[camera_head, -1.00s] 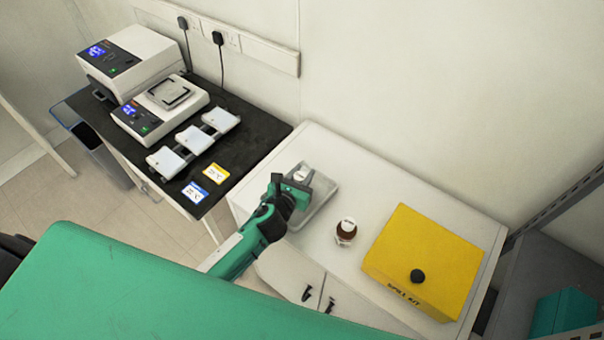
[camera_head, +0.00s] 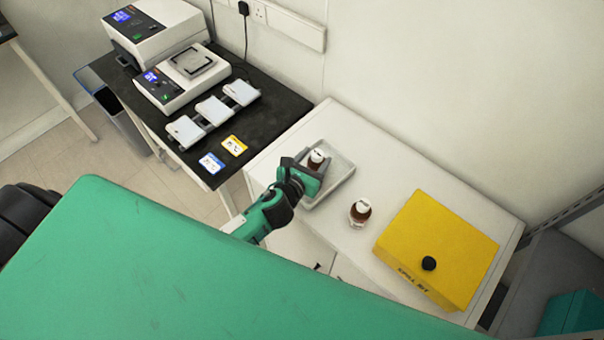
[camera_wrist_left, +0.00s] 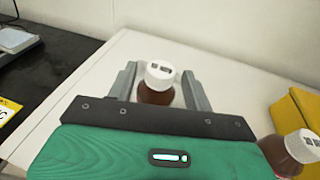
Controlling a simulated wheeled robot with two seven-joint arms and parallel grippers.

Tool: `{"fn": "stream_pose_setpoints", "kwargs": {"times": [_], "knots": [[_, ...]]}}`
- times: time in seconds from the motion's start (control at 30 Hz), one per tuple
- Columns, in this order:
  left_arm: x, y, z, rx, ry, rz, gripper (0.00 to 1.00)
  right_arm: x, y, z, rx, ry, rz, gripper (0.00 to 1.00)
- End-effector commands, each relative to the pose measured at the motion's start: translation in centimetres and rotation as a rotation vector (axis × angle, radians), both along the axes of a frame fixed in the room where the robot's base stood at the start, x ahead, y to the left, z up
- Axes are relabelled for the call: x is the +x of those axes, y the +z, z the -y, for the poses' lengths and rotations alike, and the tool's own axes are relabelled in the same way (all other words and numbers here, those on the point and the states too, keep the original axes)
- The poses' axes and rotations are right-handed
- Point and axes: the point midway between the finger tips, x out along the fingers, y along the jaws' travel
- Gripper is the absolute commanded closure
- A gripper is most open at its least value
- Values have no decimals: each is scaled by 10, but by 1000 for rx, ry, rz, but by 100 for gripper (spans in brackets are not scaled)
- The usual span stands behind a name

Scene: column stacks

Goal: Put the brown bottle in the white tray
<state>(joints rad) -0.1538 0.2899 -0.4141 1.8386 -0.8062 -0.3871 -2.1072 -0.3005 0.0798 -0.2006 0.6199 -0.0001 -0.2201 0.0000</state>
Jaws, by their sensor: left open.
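One brown bottle (camera_head: 317,160) with a white cap stands upright at the white tray (camera_head: 347,176), toward its back left as seen in the head view. My left gripper (camera_head: 306,170) is at this bottle, its fingers open on either side. In the left wrist view the bottle (camera_wrist_left: 156,92) is between the fingers (camera_wrist_left: 160,76), with gaps on both sides. Its base is hidden by the gripper, so its contact with the tray floor cannot be seen. A second brown bottle (camera_head: 360,213) stands on the cabinet top, right of the tray. My right gripper is out of view.
A yellow spill kit box (camera_head: 440,245) with a black knob is on the white cabinet top (camera_head: 400,180), right of the second bottle. A black bench (camera_head: 265,115) with lab devices is at the left. The wall runs behind the cabinet.

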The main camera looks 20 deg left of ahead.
Motion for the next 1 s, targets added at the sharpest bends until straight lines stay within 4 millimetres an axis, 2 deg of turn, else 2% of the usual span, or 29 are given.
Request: {"fn": "stream_pose_setpoints", "kwargs": {"times": [0.03, 0.2, 0.4, 0.6, 1.0], "knots": [[-12, -2, -2, 1, -2, -2, 49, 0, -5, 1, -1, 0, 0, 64], [-46, 6, -6, 0, -2, -1, 49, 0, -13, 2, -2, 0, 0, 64], [-71, 12, -9, -1, -1, -1, 49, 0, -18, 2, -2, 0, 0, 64], [-81, 16, -11, -1, 0, 0, 49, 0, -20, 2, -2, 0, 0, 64], [-81, 16, -11, -1, 0, 0, 49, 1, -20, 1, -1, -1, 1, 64]]}}
